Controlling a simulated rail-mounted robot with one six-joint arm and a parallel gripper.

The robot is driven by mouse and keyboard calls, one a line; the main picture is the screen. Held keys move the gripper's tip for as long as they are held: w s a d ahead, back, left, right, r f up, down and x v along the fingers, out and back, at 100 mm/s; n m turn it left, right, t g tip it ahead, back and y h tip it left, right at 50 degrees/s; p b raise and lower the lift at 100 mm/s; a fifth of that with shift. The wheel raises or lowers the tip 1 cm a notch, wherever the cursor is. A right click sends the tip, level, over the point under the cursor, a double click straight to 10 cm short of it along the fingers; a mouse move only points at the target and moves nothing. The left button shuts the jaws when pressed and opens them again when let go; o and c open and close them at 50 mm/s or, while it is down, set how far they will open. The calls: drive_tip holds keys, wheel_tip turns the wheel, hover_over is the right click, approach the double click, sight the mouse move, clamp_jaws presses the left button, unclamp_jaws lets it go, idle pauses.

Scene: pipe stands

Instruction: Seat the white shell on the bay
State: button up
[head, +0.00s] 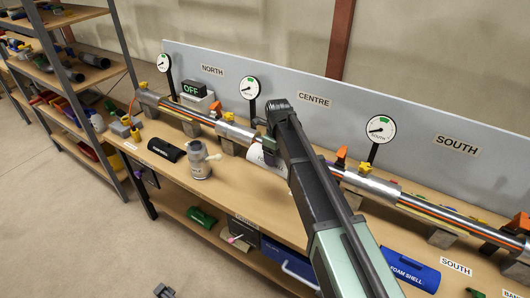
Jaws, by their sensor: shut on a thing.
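The white shell (262,159) is in the middle of the head view, in front of the pipe near the CENTRE sign (314,101). It has dark lettering, and my arm hides its right part. My gripper (268,147) is at the shell's top and shut on it; the fingertips are small and partly hidden. The pipe (236,132) runs along the bench on grey stands. Its stretch behind my arm and the shell is hidden. Coloured lines show on the north stretch (188,114) and the south stretch (430,210). I cannot tell whether the shell touches the pipe.
A blue foam shell (408,268) lies at front right. Gauges on posts (249,88) and orange levers (341,157) rise near the pipe. Shelving (85,75) stands at far left.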

drive_tip(key=w+d+r+p, duration=0.1)
drive_tip(key=w+d+r, duration=0.1)
drive_tip(key=w, duration=1.3)
drive_tip(key=shift+d+r+n+p, duration=0.2)
drive_tip(key=shift+d+n+p, duration=0.15)
drive_tip(key=shift+d, duration=0.35)
wheel_tip(320, 180, down, 9)
drive_tip(key=b, duration=0.9)
drive_tip(key=shift+f, duration=0.15)
drive_tip(key=shift+f+b, duration=0.4)
drive_tip(key=shift+b, duration=0.05)
